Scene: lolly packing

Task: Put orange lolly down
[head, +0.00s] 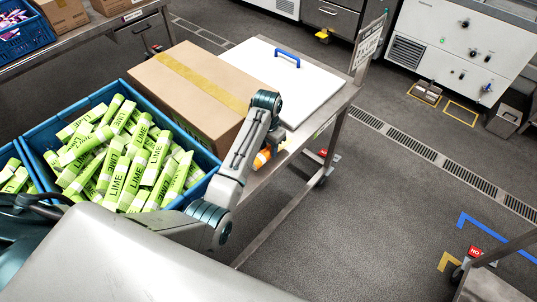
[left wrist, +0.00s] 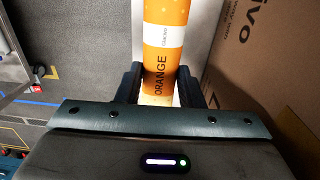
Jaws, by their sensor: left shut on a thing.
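My left gripper (left wrist: 160,88) is shut on the orange lolly (left wrist: 166,45), an orange tube with a white band and "ORANGE" printed on it. The fingers press on both sides of it, and its far end runs out of the top of the left wrist view. In the head view only a small orange part of the lolly (head: 262,158) shows past my left wrist, beside the cart's near edge. The fingers are mostly hidden there. I cannot tell whether the lolly touches a surface. My right gripper is not in view.
A closed cardboard box (head: 180,85) stands on the metal cart, close to the lolly. A blue crate (head: 42,133) full of lime lollies stands at left. Open floor lies at right.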

